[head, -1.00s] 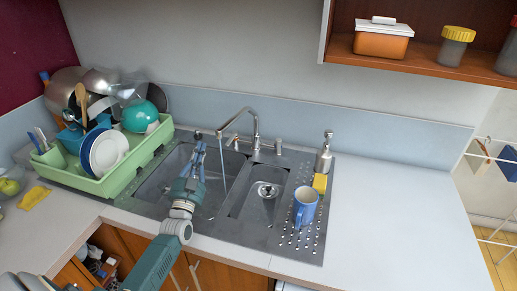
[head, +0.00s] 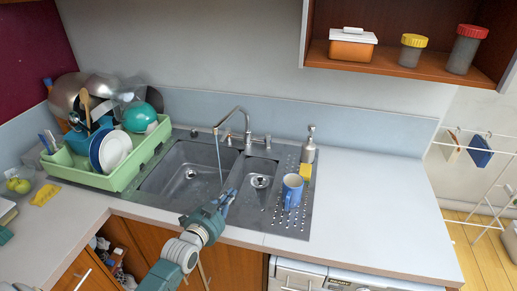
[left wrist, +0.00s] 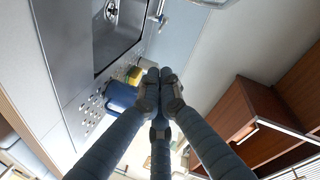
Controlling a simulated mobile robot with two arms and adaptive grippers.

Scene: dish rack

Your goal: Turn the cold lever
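The faucet (head: 246,128) stands behind the sink, with water running from its spout into the left basin. A small metal lever (head: 228,139) shows left of the faucet's base, and another small metal fitting (head: 267,141) stands to its right. Which one is cold cannot be told. My left gripper (head: 228,198) is over the sink's front edge, well in front of the faucet and apart from it. Its fingers (left wrist: 159,76) are together and empty in the left wrist view. A metal fitting (left wrist: 158,16) shows at that view's top. My right gripper is not in view.
A blue mug (head: 292,191), yellow sponge (head: 306,171) and soap dispenser (head: 309,147) stand right of the sink. A green dish rack (head: 126,178) stands on the left. The right counter (head: 365,205) is clear. A wooden shelf (head: 390,64) hangs above it.

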